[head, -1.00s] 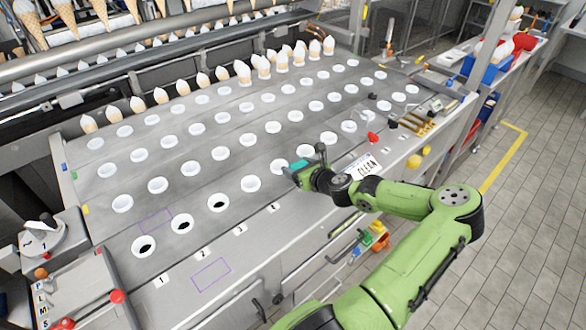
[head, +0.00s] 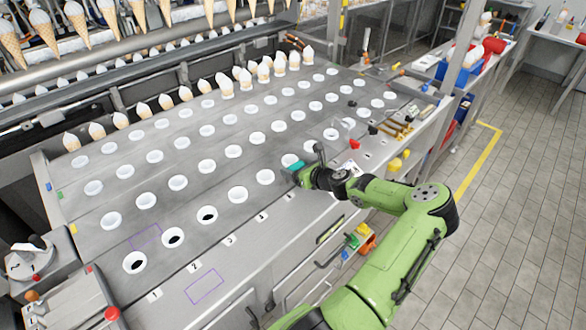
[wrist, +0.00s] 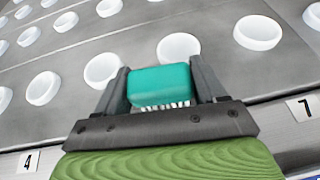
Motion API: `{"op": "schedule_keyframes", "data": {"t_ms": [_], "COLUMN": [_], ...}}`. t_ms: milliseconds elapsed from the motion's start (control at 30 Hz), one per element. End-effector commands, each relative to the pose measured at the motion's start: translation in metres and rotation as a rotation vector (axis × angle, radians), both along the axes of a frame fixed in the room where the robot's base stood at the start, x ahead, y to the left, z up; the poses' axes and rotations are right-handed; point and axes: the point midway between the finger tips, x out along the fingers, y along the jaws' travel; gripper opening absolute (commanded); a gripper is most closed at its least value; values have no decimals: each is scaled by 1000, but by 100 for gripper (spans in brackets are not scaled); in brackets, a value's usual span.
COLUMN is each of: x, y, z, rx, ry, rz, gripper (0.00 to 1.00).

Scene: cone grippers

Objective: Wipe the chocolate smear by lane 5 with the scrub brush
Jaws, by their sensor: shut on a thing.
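My gripper (head: 296,172) is shut on the teal scrub brush (wrist: 160,85), held between the two dark fingers in the wrist view. Its white bristles show on the edge nearest my wrist. In the head view the brush (head: 291,164) is over the front row of white cups, just right of the lane 5 cup (head: 265,177). I cannot tell whether it touches the surface. I see no chocolate smear in either view; my arm and gripper hide part of the front strip. The wrist view shows lane tags 4 (wrist: 28,162) and 7 (wrist: 303,108), with those between hidden.
Rows of white cups cover the grey deck (head: 185,205). The cups in lanes 1 to 3 have dark centres. Ice cream cones (head: 265,72) stand along the back. A red item (head: 354,144) and brass-coloured parts (head: 398,130) lie right of my gripper. Floor is clear at right.

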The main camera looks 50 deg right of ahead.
Motion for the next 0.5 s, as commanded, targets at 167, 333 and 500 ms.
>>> {"op": "schedule_keyframes", "data": {"t_ms": [167,333,500], "x": [-7,-7,-4], "y": [-24,-24,-8], "z": [9,14,18], "rx": [-41,-45,-43], "ry": [-2,-5,-10], "rz": [-39,-40,-38], "gripper": [39,39,39]}}
